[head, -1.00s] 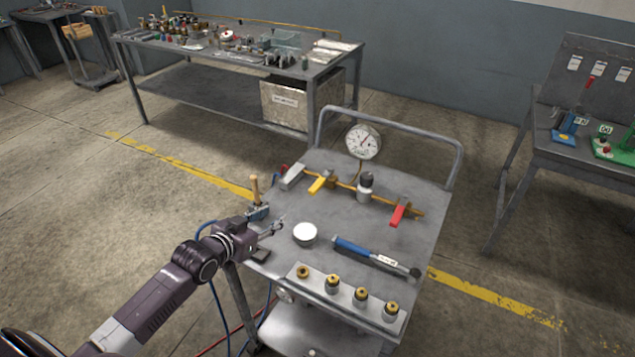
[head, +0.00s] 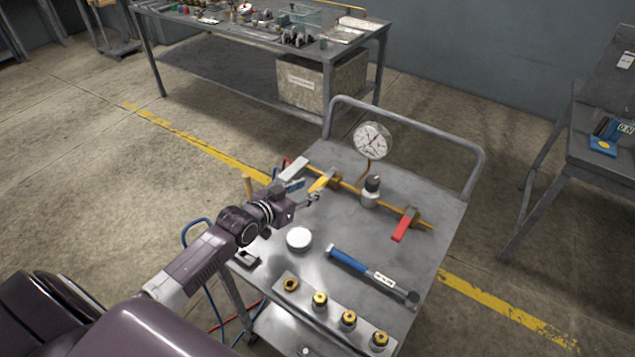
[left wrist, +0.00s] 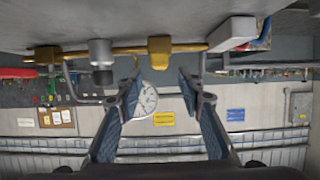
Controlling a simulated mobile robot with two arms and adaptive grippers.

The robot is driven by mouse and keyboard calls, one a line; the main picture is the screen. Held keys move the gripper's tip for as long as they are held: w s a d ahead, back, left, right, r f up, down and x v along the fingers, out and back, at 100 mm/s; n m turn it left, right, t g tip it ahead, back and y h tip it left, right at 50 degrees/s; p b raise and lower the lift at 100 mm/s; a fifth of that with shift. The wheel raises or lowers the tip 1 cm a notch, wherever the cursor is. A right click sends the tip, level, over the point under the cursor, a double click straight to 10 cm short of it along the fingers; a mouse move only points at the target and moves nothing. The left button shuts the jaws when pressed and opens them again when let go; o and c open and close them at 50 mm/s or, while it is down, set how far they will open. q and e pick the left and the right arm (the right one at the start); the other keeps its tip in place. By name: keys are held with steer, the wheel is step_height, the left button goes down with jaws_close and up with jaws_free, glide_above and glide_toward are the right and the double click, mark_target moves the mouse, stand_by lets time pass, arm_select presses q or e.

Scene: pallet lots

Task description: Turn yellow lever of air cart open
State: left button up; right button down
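The air cart (head: 430,215) stands in front of me. A brass pipe (head: 350,187) runs across its top. The yellow lever (head: 320,183) sits near the left end of the pipe, slanting across it toward my side. My left gripper (head: 312,199) is just in front of the lever's free end; I cannot tell whether they touch. In the left wrist view, which is upside down, the gripper (left wrist: 160,92) has its fingers spread with nothing between them. The yellow lever (left wrist: 160,46) shows beyond, roughly in line with the gap. My right gripper is out of view.
A white round container (head: 299,239), a blue-handled torque wrench (head: 365,270) and a rail of brass fittings (head: 335,322) lie nearer me.

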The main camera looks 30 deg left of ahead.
mark_target(318, 184)
arm_select(q)
steer(key=x, duration=0.4)
steer(key=shift+w+f, duration=0.2)
steer(key=shift+w, duration=0.2)
steer(key=c, duration=0.4)
jaws_close()
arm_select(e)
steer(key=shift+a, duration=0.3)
